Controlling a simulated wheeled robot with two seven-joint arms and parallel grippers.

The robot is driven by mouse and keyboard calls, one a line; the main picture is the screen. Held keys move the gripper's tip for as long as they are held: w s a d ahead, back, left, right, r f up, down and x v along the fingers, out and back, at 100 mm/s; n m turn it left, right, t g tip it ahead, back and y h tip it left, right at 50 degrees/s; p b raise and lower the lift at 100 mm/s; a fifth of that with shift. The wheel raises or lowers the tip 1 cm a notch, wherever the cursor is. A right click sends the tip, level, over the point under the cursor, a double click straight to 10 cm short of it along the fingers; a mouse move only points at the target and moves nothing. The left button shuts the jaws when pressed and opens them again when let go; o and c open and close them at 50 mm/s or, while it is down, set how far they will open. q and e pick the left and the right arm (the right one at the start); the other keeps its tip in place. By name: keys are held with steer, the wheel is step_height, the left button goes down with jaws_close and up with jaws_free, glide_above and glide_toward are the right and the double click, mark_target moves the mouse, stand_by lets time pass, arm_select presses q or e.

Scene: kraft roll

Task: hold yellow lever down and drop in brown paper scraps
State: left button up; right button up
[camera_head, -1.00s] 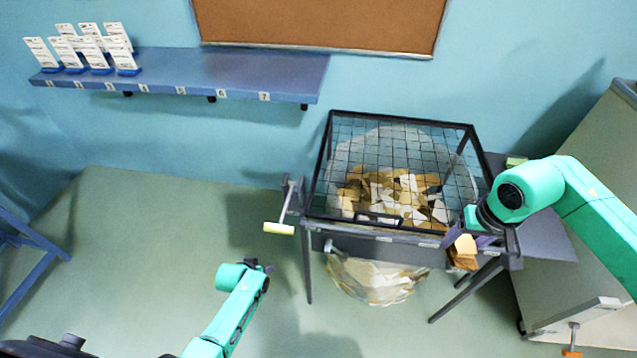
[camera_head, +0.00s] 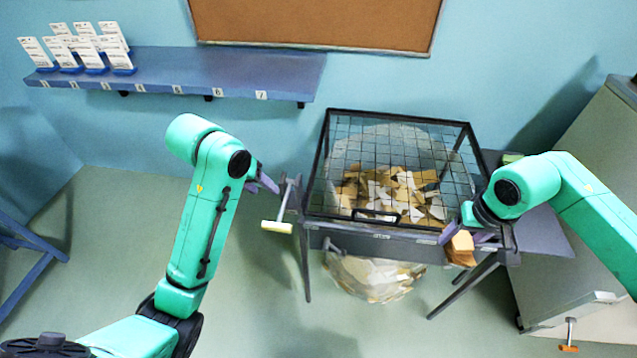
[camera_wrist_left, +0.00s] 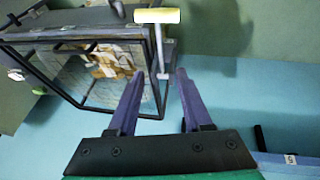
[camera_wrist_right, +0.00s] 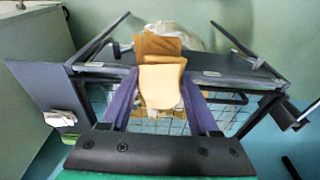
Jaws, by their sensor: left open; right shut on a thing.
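The pale yellow lever handle (camera_head: 278,226) sticks out on its grey arm at the left of the black mesh-lidded frame (camera_head: 308,190). My left gripper (camera_head: 271,184) is open and empty, just left of the lever's arm. In the left wrist view the lever handle (camera_wrist_left: 157,16) lies beyond the fingertips, apart from them. My right gripper (camera_head: 452,238) is shut on brown paper scraps (camera_wrist_right: 160,84) at the frame's front right corner. The scraps also show in the head view (camera_head: 461,243). The mesh lid looks shut, with loose scraps (camera_head: 395,190) visible below it.
A clear bag (camera_head: 375,278) with scraps hangs under the frame. A blue shelf (camera_head: 190,72) with white cards is on the wall at left. A grey cabinet (camera_head: 590,200) stands at right. Floor left of the frame is clear.

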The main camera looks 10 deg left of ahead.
mark_target(283, 204)
arm_select(q)
steer(key=x, duration=1.2)
arm_select(e)
steer(key=shift+w, duration=0.1)
arm_select(q)
steer(key=shift+s, duration=0.1)
steer(key=shift+a, duration=0.1)
jaws_close()
steer(key=shift+s+f, duration=0.25)
steer(key=shift+f, duration=0.6)
arm_select(e)
steer(key=shift+s, duration=0.2)
steer(key=shift+w+d, duration=0.1)
steer(key=shift+d, duration=0.05)
arm_select(q)
step_height(283, 204, down, 5)
steer(key=shift+r, duration=0.2)
arm_select(e)
steer(key=shift+w+f, duration=0.1)
arm_select(q)
steer(key=shift+r, duration=0.1)
